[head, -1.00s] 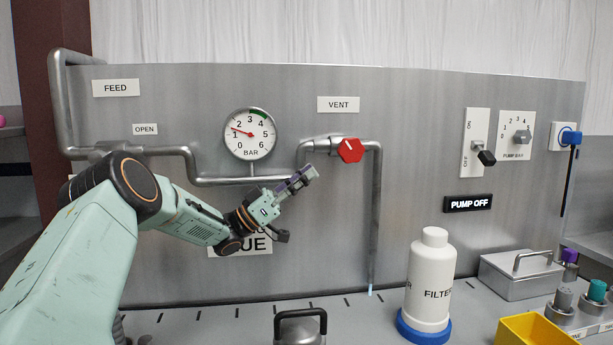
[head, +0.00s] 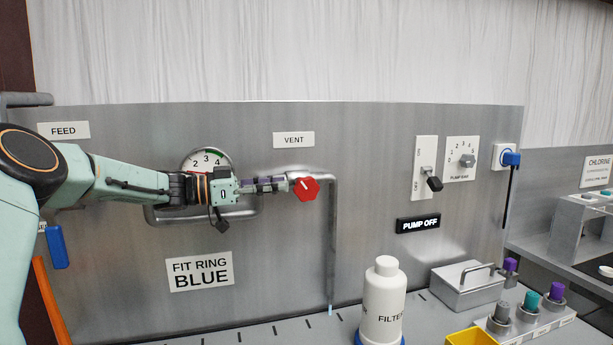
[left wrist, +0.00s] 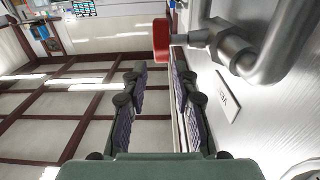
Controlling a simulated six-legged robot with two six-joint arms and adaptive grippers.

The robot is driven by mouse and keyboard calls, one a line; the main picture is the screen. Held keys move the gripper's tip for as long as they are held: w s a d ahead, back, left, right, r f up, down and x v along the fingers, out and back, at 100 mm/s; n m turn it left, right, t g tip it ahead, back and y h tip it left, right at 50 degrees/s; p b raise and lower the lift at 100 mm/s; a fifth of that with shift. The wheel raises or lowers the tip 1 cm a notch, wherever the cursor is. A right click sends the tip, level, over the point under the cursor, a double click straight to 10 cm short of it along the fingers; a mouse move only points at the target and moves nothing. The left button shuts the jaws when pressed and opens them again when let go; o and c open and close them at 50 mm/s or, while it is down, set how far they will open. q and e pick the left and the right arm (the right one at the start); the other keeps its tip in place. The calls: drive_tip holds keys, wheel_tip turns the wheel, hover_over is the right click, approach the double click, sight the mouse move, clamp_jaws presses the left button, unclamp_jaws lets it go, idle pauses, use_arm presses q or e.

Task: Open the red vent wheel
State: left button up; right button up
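The red vent wheel (head: 306,189) is on the vent pipe below the VENT label, with a white mark on its face. My left gripper (head: 284,186) is level with it, just to its left, in the head view. In the left wrist view the wheel (left wrist: 161,40) shows edge-on just ahead of the fingertips. The two fingers (left wrist: 160,65) are apart with nothing between them, so the gripper is open. I cannot tell whether a fingertip touches the wheel. My right gripper is not in view.
The panel (head: 290,250) lies close behind my left arm. The vent pipe (head: 332,245) runs down right of the wheel. My arm partly hides the gauge (head: 207,158). A white filter bottle (head: 384,300), a lidded metal box (head: 468,288) and a yellow bin (head: 473,338) stand lower right.

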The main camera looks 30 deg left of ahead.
sight(295, 183)
use_arm(q)
drive_tip(key=shift+w+f, duration=0.2)
drive_tip(key=shift+w, duration=0.05)
drive_tip(key=shift+w+d, duration=0.2)
drive_tip(key=shift+w, duration=0.05)
drive_tip(key=x, duration=0.6)
drive_tip(key=shift+d+r, duration=0.1)
drive_tip(key=shift+w+d, duration=0.2)
drive_tip(key=shift+w, duration=0.15)
drive_tip(key=shift+s, duration=0.1)
drive_tip(key=shift+s, duration=0.1)
